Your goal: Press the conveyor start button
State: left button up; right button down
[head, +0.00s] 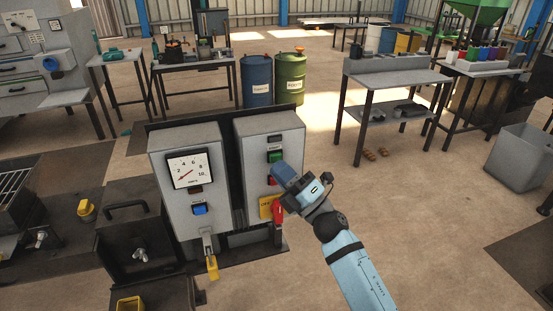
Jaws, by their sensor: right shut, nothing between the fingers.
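A grey control box (258,130) stands in the middle of the head view. A green button (275,156) is on its front, below a small dark label; I take it for the start button, but the label is too small to read. A red button (271,181) sits lower on the same face, partly hidden. My right gripper (281,174) is shut and empty, just below and right of the green button, in front of the box. I cannot tell whether it touches the box. My left gripper is not in view.
A second grey box (185,215) with a gauge (189,169) and a blue button (200,209) stands to the left. A red handle (278,214) on a yellow plate (265,207) is below my right gripper. A yellow padlock (212,267) hangs lower left. Open floor lies right.

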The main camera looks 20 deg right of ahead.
jog(key=shift+w, duration=0.35)
jog(key=shift+w, duration=0.45)
dwell(0.5)
jog(key=shift+s, duration=0.9)
jog(key=s, duration=0.5)
jog(key=shift+d, duration=0.1)
dwell(0.6)
